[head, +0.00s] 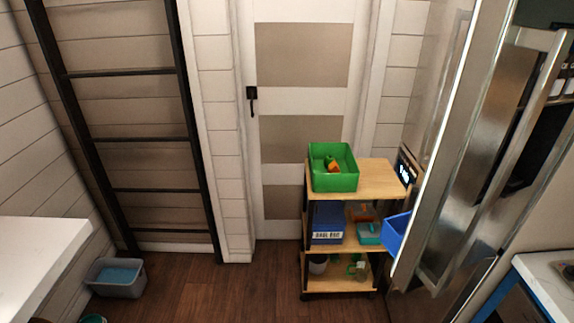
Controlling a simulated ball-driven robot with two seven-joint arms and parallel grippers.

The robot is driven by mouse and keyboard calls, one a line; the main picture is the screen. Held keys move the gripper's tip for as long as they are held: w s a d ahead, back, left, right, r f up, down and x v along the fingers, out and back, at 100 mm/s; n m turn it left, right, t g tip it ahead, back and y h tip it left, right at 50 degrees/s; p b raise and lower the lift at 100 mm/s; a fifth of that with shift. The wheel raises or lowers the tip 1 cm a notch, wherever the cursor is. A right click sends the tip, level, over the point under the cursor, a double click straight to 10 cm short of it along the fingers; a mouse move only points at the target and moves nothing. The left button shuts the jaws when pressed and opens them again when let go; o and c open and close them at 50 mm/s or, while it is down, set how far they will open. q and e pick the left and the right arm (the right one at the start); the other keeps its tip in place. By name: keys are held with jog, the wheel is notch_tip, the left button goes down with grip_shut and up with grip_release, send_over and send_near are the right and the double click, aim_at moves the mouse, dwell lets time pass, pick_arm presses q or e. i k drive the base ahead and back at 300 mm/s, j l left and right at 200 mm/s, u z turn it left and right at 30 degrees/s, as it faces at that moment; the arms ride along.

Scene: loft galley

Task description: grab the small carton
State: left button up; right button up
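I cannot pick out the small carton with certainty in the head view. A blue box with a white label (327,225) stands at the left of the middle shelf of a wooden trolley (378,175). Small teal (369,234) and reddish-brown (361,212) items sit to its right, too small to identify. A green bin (335,180) on the trolley's top holds small orange and green things. Neither of my grippers is in view.
A steel fridge (452,150) stands right of the trolley, with a blue bin (396,236) partly hidden by it. A grey tub (116,279) sits on the floor, left. A white counter (40,258) and black ladder (130,139) are left. The middle wooden floor (225,295) is clear.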

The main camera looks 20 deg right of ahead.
aim_at(332, 167)
jog(key=i+z, duration=0.2)
jog(key=i, duration=0.15)
jog(key=i+j+z, duration=0.15)
jog(key=i, duration=0.25)
jog(key=i+j+z, duration=0.2)
jog(key=i, duration=0.15)
